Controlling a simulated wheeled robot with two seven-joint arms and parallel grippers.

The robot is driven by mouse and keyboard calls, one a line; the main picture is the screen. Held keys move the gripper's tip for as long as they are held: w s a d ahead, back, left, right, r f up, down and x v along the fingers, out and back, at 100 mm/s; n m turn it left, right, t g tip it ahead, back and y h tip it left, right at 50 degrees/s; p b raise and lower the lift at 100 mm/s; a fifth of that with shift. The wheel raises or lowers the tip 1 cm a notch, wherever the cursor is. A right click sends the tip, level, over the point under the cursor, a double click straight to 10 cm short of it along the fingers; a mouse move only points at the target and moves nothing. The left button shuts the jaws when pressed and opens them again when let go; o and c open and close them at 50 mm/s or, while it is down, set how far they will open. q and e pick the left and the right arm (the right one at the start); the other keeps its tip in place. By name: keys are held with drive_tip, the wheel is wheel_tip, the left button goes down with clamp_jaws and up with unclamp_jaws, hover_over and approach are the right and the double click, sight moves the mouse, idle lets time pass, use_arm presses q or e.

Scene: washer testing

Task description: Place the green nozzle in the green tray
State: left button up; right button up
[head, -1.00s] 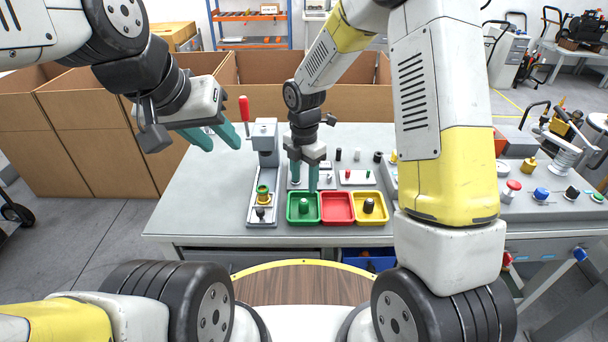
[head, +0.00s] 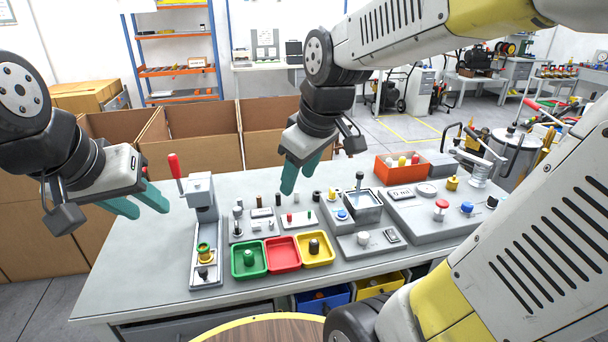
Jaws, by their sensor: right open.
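The green nozzle (head: 248,257) stands inside the green tray (head: 237,271) on the workbench, clear of both grippers. Its base is partly hidden by the tray's near wall. My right gripper (head: 299,180) is open and empty, raised above the bench, behind and to the right of the green tray. My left gripper (head: 142,205) is off to the left of the tray, with its two teal fingers apart and nothing between them.
A red tray (head: 270,265) and a yellow tray (head: 329,256) with a dark nozzle (head: 314,246) adjoin the green tray. A press with a red handle (head: 175,166) stands to the left. A test unit (head: 440,226) and red bin (head: 399,175) are to the right.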

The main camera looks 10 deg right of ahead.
drive_tip(key=s+d+r+m+t, duration=0.2)
drive_tip(key=s+m, duration=0.4)
drive_tip(key=m, duration=0.1)
drive_tip(key=shift+s+y, duration=0.3)
idle(0.7)
